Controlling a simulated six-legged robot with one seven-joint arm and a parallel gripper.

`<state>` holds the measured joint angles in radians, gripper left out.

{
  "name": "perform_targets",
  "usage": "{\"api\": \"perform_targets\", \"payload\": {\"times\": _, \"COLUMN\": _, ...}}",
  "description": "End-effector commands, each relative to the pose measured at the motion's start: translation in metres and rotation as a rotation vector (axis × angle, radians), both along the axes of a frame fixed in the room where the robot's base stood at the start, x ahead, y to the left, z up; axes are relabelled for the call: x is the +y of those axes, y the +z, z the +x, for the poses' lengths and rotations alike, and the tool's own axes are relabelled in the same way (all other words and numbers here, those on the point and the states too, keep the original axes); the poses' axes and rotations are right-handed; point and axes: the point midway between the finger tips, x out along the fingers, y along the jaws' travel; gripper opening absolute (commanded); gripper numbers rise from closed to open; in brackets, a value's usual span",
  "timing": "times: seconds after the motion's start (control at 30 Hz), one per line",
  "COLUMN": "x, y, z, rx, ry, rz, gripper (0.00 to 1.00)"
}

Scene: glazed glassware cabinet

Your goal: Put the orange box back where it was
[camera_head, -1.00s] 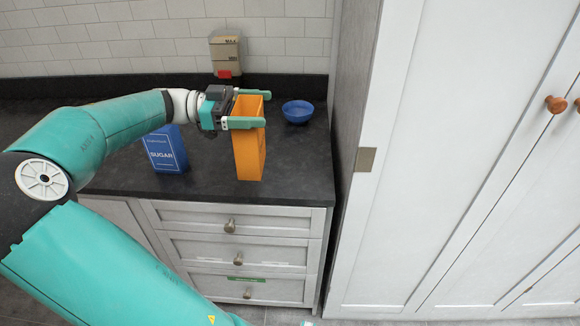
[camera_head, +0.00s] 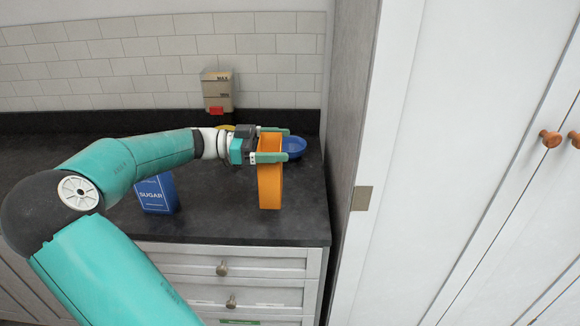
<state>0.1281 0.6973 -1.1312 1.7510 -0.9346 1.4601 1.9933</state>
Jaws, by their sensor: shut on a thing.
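The orange box (camera_head: 270,187) is upright over the right part of the dark counter. My gripper (camera_head: 273,144) is shut on its upper part, with one green finger on the near side and one on the far side. The box's base looks close to or on the counter; I cannot tell whether it touches. A blue bowl (camera_head: 294,147) stands just behind and to the right of the box, partly hidden by the fingers.
A blue sugar box (camera_head: 157,194) stands on the counter (camera_head: 215,216) to the left, under my arm. A beige dispenser with a red part (camera_head: 217,92) is at the back wall. A yellow thing (camera_head: 226,128) shows partly behind my gripper. A tall white cabinet (camera_head: 450,150) bounds the right.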

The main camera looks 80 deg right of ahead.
Motion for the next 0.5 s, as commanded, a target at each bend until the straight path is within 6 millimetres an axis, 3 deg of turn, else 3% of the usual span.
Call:
{"api": "perform_targets", "payload": {"times": 0.2, "x": -0.027, "y": -0.036, "z": -0.015, "rx": 0.002, "ry": -0.004, "rz": 0.001, "gripper": 0.46}}
{"api": "perform_targets", "payload": {"times": 0.5, "x": -0.043, "y": -0.056, "z": -0.022, "rx": 0.001, "ry": -0.001, "rz": 0.000, "gripper": 0.46}}
